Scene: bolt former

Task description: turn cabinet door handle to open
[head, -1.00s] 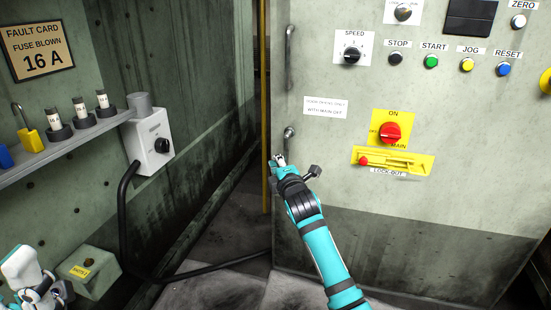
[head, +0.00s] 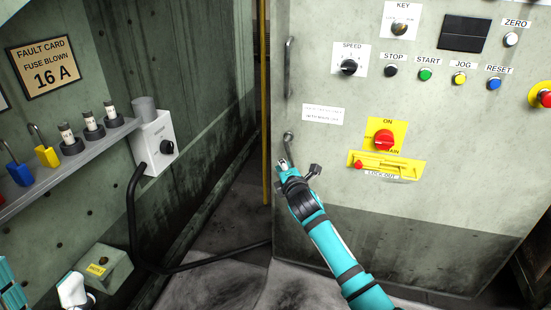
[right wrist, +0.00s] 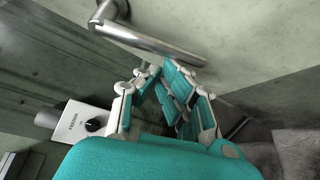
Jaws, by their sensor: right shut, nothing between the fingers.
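The cabinet door (head: 330,185) is a pale grey panel and looks shut. Its metal lever handle (head: 289,137) is at the left edge, below a vertical bar (head: 289,68). In the right wrist view the lever handle (right wrist: 150,42) runs across the top, sloping down to the right. My right gripper (head: 283,163) is just below the handle in the head view. Its fingertips (right wrist: 160,70) are together and empty, close under the lever; I cannot tell whether they touch it. White and teal parts of my left arm show at the bottom left; its fingers are not visible.
A red main switch (head: 384,140) and a yellow lock-out plate (head: 386,166) are right of the handle. A shelf (head: 100,142) with fuses and padlocks and a grey switch box (head: 155,143) are on the left wall. A yellow post (head: 266,100) stands beside the door edge.

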